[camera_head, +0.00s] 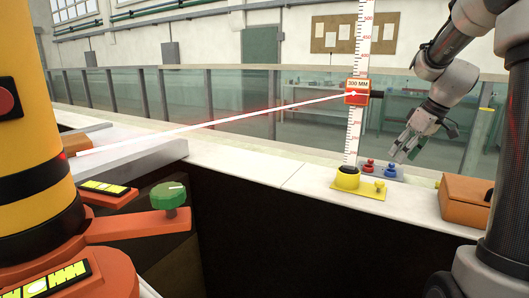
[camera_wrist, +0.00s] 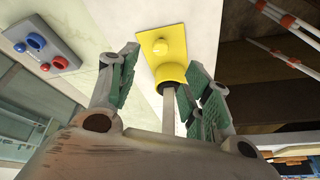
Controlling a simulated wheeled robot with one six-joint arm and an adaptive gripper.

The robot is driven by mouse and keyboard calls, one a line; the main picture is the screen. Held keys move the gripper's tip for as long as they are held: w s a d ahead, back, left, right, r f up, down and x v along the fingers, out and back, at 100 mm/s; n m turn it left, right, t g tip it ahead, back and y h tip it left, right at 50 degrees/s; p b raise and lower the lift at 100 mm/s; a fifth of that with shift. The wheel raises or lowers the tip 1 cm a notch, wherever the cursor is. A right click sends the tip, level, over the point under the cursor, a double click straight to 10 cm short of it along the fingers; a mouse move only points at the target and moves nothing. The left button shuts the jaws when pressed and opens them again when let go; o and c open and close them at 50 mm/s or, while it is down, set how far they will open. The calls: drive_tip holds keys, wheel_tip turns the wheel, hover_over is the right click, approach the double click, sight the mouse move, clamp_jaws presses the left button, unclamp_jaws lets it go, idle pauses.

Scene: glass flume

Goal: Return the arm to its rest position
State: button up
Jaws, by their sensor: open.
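My arm (camera_head: 450,85) reaches in from the upper right in the head view, bent downward. My gripper (camera_head: 405,152) hangs above the white ledge, right of the measuring staff (camera_head: 353,128). It is open and I see nothing between its fingers. In the wrist view my gripper (camera_wrist: 150,85) has its two green-padded fingers spread apart. The yellow base (camera_wrist: 170,62) of the staff shows beyond and between the fingers; I cannot tell how far off it is.
An orange 300 MM marker (camera_head: 357,91) sits on the staff, with a white-red beam ending there. A grey box with red and blue knobs (camera_head: 383,169) and an orange case (camera_head: 463,201) rest on the ledge (camera_head: 285,178). Glass panels (camera_head: 230,105) stand behind. A yellow-orange column (camera_head: 30,150) with a green knob (camera_head: 168,196) stands left.

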drive_tip(key=s+a+m+h, duration=0.1)
drive_tip(key=s+a, duration=0.2)
drive_tip(key=s, duration=0.6)
drive_tip(key=s+a+r+m, duration=0.1)
drive_tip(key=s+a, duration=0.3)
drive_tip(key=s, duration=0.5)
drive_tip(key=s+a+m+h, duration=0.1)
drive_tip(key=s+a+m, duration=0.2)
drive_tip(key=s, duration=0.6)
drive_tip(key=shift+a+r+t+h, duration=0.15)
drive_tip(key=shift+r+t+h, duration=0.15)
drive_tip(key=shift+t, duration=0.1)
